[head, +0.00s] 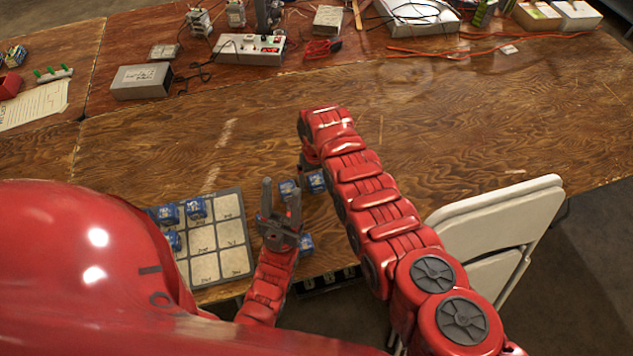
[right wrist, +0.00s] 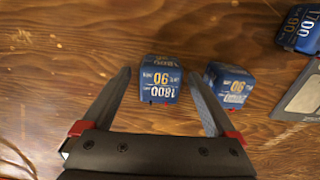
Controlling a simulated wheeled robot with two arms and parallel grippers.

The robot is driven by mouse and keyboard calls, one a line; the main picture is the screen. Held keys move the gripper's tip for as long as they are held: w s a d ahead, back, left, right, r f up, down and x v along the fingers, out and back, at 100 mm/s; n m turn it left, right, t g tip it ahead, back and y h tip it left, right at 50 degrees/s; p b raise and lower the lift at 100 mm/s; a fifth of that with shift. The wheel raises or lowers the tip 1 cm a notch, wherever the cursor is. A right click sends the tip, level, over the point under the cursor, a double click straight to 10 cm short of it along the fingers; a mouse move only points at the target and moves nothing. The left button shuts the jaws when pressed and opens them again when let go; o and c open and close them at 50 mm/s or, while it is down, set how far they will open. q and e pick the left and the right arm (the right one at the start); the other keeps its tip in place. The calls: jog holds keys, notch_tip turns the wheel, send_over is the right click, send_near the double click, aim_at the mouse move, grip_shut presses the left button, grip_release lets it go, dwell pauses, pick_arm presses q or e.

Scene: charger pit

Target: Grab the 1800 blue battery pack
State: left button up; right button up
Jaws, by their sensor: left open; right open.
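In the right wrist view, the blue 1800 battery pack (right wrist: 160,80) sits on the wooden table between the spread fingers of my right gripper (right wrist: 160,76). Both fingers stand apart from it, and the gripper is open and empty. In the head view, this pack appears to be the blue one (head: 317,182) just below the end of my right arm, which mostly hides the right gripper (head: 309,166). My left gripper (head: 281,190) is open and empty, its fingers pointing away from me, between the tray and the loose packs.
A second blue pack (right wrist: 231,84) stands close right of the 1800 pack. A pack marked 1700 (right wrist: 299,30) is at upper right. Another pack (head: 305,243) is near the table's front edge. The gridded tray (head: 240,262) holds several packs.

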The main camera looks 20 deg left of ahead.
grip_shut()
dwell(0.4)
jog(key=shift+r, duration=0.1)
